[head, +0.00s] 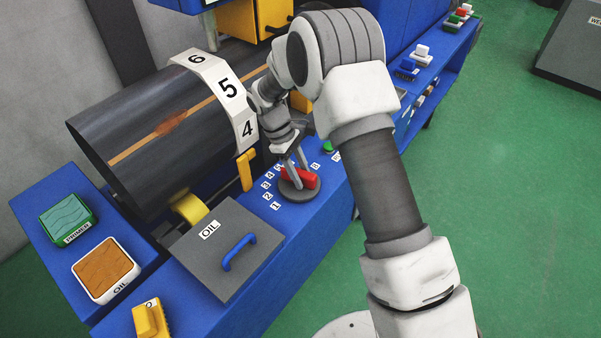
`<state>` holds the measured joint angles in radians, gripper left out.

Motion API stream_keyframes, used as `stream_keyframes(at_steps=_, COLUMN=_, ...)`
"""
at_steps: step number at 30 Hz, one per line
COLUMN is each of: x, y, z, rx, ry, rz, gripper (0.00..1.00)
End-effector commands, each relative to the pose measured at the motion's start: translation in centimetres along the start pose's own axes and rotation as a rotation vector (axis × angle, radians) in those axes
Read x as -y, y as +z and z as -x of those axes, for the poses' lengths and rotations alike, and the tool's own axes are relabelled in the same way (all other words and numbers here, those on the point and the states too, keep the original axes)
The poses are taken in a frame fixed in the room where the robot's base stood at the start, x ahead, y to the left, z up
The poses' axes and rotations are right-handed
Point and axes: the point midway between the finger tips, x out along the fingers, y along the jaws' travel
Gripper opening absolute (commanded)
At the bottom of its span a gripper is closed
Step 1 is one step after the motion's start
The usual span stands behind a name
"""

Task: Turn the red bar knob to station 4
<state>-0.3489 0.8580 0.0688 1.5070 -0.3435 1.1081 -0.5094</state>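The red bar knob (311,181) sits on a round dark grey base (299,195) on the blue bench top. My gripper (298,178) points down at it, with one finger in front of the bar's left part and the other reaching behind it. Whether the fingers press on the bar is too small to tell. Small white number labels curve around the knob's left side; 1, 2, 3 and the 4 label (269,175) are readable. Labels behind the knob are partly hidden by my gripper. The bar lies roughly left to right, and its exact station cannot be told.
A yellow lever (246,171) stands left of the knob. A grey OIL lid (210,262) with a blue handle is at front left. Green floor lies open to the right.

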Motion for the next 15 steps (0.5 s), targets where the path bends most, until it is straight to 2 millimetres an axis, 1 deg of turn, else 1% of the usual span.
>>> stream_keyframes(at_steps=1, x=0.0, y=0.0, z=0.0, rx=0.0, ry=0.0, rz=0.0, gripper=0.56)
stream_keyframes(at_steps=2, x=0.0, y=0.0, z=0.0, rx=0.0, ry=0.0, rz=0.0, gripper=0.61)
stream_keyframes(at_steps=3, x=0.0, y=0.0, z=0.0, rx=0.0, ry=0.0, rz=0.0, gripper=0.62)
stream_keyframes(at_steps=11, x=0.0, y=0.0, z=0.1, rx=-0.001, ry=0.0, rz=0.001, gripper=0.62)
stream_keyframes(at_steps=15, x=0.0, y=-0.1, z=1.1, rx=-0.003, ry=0.002, rz=0.001, gripper=0.62)
